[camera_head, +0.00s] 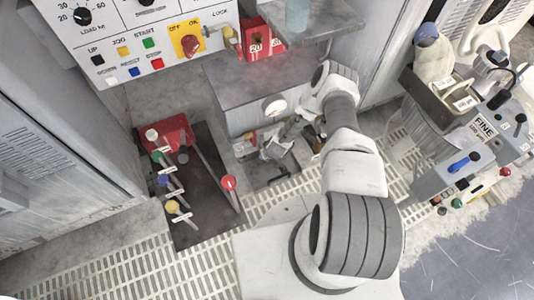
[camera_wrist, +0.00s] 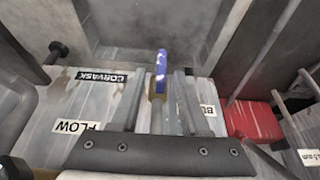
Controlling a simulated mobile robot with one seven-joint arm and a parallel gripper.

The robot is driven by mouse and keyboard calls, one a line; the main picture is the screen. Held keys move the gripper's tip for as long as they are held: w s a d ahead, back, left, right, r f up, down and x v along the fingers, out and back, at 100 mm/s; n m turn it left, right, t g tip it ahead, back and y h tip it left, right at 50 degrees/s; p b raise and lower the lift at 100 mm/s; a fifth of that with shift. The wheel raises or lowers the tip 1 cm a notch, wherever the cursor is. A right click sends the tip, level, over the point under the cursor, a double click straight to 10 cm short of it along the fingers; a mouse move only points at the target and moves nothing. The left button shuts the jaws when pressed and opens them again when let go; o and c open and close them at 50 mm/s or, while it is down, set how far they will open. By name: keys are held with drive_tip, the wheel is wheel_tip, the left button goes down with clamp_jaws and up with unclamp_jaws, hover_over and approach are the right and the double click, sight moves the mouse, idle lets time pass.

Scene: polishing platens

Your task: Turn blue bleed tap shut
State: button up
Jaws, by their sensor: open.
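The blue tap handle (camera_wrist: 161,66) shows in the wrist view as a narrow upright lever with a brass-coloured lower part. It stands by a pale, worn block (camera_wrist: 85,105) with labels reading "FLOW" and "CORVASK", and a partly hidden one starting "BL". My gripper (camera_wrist: 160,78) is open, with one finger on each side of the lever. Small gaps seem to show on both sides; contact cannot be made out. In the head view my gripper (camera_head: 277,148) reaches down in front of the grey cabinet, and I cannot make out this tap there.
A red block (camera_wrist: 252,121) lies right of my gripper in the wrist view. A dark plate (camera_head: 200,205) with several coloured-knob levers is at left in the head view. Another blue lever (camera_head: 459,164) sits on the right-hand unit. Grey cabinet walls close in around my gripper.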

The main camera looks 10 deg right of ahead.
drive_tip(key=shift+c, duration=0.2)
clamp_jaws()
idle(0.3)
drive_tip(key=shift+w+d+f+m+g+y, duration=0.1)
drive_tip(key=shift+d+m+g+y, duration=0.15)
drive_tip(key=shift+y, duration=1)
drive_tip(key=shift+d+f+m+g+y, duration=0.15)
drive_tip(key=shift+d+m+y, duration=0.15)
drive_tip(key=shift+y, duration=0.9)
drive_tip(key=shift+w+d+m+g+y, duration=0.1)
drive_tip(key=shift+d+m+g+y, duration=0.15)
drive_tip(key=shift+y, duration=1)
drive_tip(key=shift+f+y, duration=0.1)
drive_tip(key=shift+y, duration=0.5)
drive_tip(key=shift+o, duration=0.2)
unclamp_jaws()
